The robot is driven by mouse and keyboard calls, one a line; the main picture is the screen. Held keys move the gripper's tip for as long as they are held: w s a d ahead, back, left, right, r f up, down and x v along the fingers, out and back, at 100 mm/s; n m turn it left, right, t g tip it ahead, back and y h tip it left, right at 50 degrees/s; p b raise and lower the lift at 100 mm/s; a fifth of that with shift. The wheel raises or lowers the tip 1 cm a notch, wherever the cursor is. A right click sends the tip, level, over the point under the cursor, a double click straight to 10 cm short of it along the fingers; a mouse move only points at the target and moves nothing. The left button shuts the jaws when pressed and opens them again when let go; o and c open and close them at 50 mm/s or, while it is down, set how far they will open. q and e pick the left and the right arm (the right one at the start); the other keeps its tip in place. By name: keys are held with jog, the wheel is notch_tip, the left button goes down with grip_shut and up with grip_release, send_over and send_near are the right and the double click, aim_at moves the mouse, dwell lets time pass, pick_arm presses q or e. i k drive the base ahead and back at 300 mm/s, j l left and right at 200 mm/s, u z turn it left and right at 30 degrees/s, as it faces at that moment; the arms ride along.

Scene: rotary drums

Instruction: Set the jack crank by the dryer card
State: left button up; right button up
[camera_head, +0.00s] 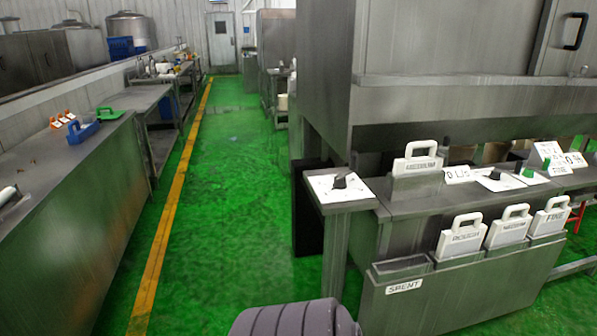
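A dark knob-like crank (340,181) stands on a white marked plate (326,193) on the near corner of the steel bench. Another white plate with a dark knob (494,175) lies further right on the bench. A white card with a loop handle (416,167) stands upright on the bench between them, its lettering too small to read surely. Whether one of these is the dryer card I cannot tell. Neither of my grippers is in view.
A steel rack on the bench front holds white handled cards (463,240), one reading FINE (549,221). A slot marked SPENT (404,286) looks empty. Small signs (549,154) stand at right. A steel counter (60,175) lines the left. The green aisle (225,190) between is clear.

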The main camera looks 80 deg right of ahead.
aim_at(341, 180)
jog(key=z, duration=3.05)
